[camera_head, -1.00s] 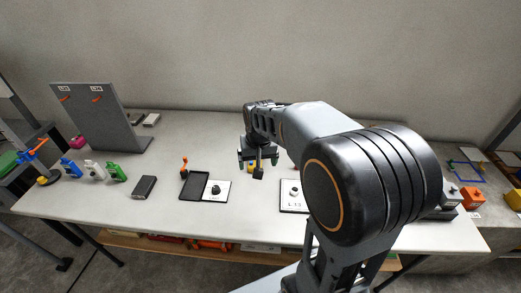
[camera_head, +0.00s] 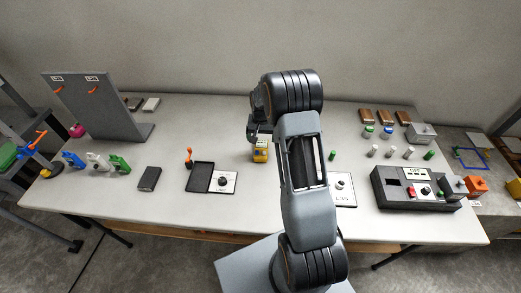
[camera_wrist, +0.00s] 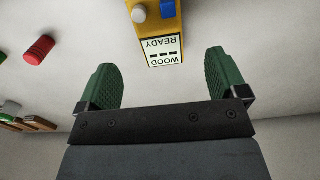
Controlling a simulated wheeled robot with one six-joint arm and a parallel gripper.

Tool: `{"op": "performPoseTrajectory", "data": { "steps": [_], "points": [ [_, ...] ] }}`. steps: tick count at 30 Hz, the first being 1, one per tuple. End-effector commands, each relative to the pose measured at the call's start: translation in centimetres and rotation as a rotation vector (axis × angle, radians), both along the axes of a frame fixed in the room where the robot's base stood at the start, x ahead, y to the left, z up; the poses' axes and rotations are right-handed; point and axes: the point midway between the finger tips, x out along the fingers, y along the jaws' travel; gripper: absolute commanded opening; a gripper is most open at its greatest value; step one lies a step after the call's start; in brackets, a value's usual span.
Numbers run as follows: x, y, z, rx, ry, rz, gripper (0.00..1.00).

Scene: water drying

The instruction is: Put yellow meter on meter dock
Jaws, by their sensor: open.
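The yellow meter (camera_head: 260,152) stands on the table, left of my arm in the head view. In the wrist view the yellow meter (camera_wrist: 148,25) is at the top centre. Its white label reads "WOOD" and "READY" upside down, below a white and a blue knob. My gripper (camera_wrist: 160,75) is open, its green fingers apart and empty, with the meter beyond and between them. In the head view my gripper (camera_head: 257,133) is partly hidden by my arm, close behind the meter. A shallow black tray (camera_head: 200,176) lies left of the meter; I cannot tell whether it is the meter dock.
A white panel with a knob (camera_head: 223,182) adjoins the tray. A black device (camera_head: 410,190) and several small cylinders stand at the right. A grey upright board (camera_head: 95,105) is at the left.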

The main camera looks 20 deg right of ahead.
Motion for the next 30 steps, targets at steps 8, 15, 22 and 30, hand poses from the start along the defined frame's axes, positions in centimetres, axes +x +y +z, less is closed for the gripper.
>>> {"op": "performPoseTrajectory", "data": {
  "steps": [8, 15, 22, 30],
  "points": [
    [0.0, 0.1, -1.8, 0.001, 0.002, 0.002, 0.92],
    [-0.2, 0.2, -4.7, 0.001, 0.004, 0.005, 0.92],
    [-0.1, 0.2, -6.7, 0.0, 0.0, 0.005, 0.92],
    [-0.1, 0.2, -6.8, 0.0, -0.001, 0.005, 0.9]
  ]
}}
